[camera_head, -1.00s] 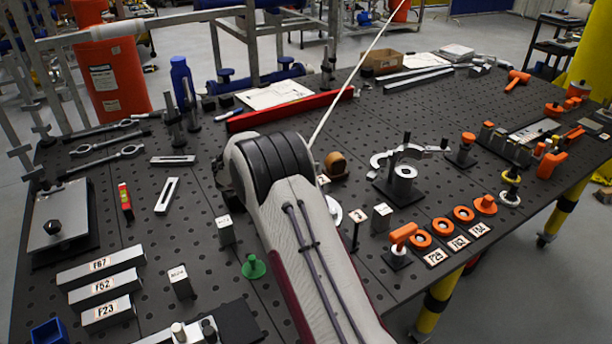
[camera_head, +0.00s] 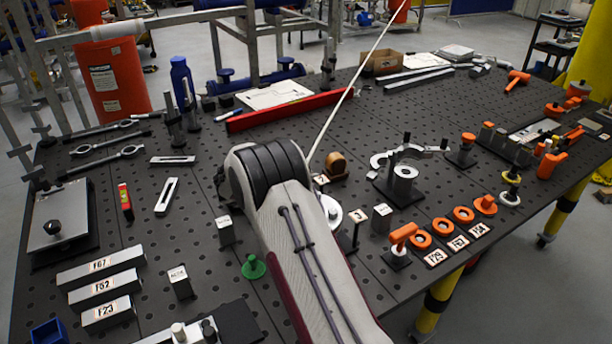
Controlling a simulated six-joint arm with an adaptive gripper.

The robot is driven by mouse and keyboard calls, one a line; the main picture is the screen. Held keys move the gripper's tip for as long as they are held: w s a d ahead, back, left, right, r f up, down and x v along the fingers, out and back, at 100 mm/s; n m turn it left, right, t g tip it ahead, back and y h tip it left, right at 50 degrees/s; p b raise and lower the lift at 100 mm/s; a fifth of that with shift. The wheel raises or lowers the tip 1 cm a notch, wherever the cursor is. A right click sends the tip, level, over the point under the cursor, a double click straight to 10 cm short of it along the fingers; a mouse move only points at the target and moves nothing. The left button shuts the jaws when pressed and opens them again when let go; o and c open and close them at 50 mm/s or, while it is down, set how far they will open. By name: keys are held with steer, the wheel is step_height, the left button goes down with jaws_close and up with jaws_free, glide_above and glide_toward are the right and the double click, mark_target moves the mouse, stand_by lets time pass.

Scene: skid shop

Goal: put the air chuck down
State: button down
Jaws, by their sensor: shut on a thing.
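My arm reaches over the middle of the dark perforated table (camera_head: 300,130), and its far end hides what lies behind it. I cannot make out my gripper's fingers. The air chuck does not show, so I cannot tell how it sits or what it touches. A thin pale line (camera_head: 355,80), perhaps a hose or cord, runs from behind my arm up and out at the top of the picture.
Right of my arm stand a brown round piece (camera_head: 336,165), a grey curved clamp on a stand (camera_head: 403,172) and orange rings (camera_head: 441,226). A red bar (camera_head: 285,112) lies behind.

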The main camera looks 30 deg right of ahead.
steer(key=shift+f, duration=0.15)
steer(key=c, duration=1.8)
jaws_free()
steer(key=shift+c, duration=0.2)
steer(key=shift+r, duration=0.2)
steer(key=v, duration=0.3)
steer(key=shift+a, duration=0.15)
step_height(320, 180, up, 7)
